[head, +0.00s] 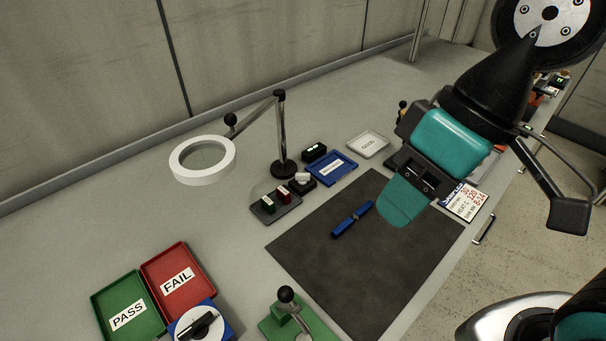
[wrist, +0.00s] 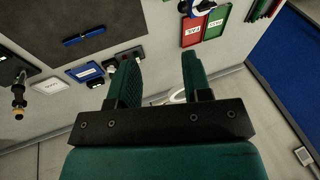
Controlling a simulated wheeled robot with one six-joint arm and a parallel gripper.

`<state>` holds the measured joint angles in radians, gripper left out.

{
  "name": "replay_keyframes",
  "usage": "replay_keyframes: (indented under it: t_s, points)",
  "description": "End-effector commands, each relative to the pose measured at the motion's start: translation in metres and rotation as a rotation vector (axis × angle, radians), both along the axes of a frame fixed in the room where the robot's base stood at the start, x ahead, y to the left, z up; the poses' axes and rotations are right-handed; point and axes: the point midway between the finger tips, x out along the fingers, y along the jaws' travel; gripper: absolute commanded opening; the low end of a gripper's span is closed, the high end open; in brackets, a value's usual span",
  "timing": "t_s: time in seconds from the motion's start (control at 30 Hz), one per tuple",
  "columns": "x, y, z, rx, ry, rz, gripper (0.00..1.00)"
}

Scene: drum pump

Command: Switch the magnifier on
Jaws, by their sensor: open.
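The magnifier (head: 230,160) has a white ring head around a lens, held out to the left on a jointed arm from a dark post. I cannot tell from its ring whether it is lit. A small dark block with a white top (head: 302,179) sits by the foot of the post; I cannot tell if it is a switch. My gripper (head: 403,203) is open and empty above the dark mat's upper right, well to the right of the magnifier. In the wrist view, my gripper's fingers (wrist: 160,62) stand apart, with part of a white ring (wrist: 179,97) showing between them.
A dark mat (head: 330,285) carries a blue bar (head: 352,219). A holder with green and red blocks (head: 276,203), a blue tray (head: 331,168) and a white tray (head: 367,145) lie near the post. Green PASS (head: 128,305) and red FAIL (head: 178,281) trays stand lower left.

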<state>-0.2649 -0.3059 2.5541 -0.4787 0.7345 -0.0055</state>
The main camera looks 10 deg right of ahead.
Motion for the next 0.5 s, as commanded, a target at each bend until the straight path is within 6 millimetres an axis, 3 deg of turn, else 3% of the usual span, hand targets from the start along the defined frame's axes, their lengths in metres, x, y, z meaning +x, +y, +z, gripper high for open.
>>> replay_keyframes:
  t_s: [0.07,0.17,0.37,0.5]
  points:
    - [0.014,0.001,-0.002,-0.014,-0.01,0.022,0.38]
    - [0.054,0.004,-0.005,-0.056,-0.04,0.093,0.38]
    - [0.179,0.018,-0.028,-0.19,-0.106,0.327,0.38]
    - [0.26,0.032,-0.059,-0.267,-0.128,0.492,0.38]
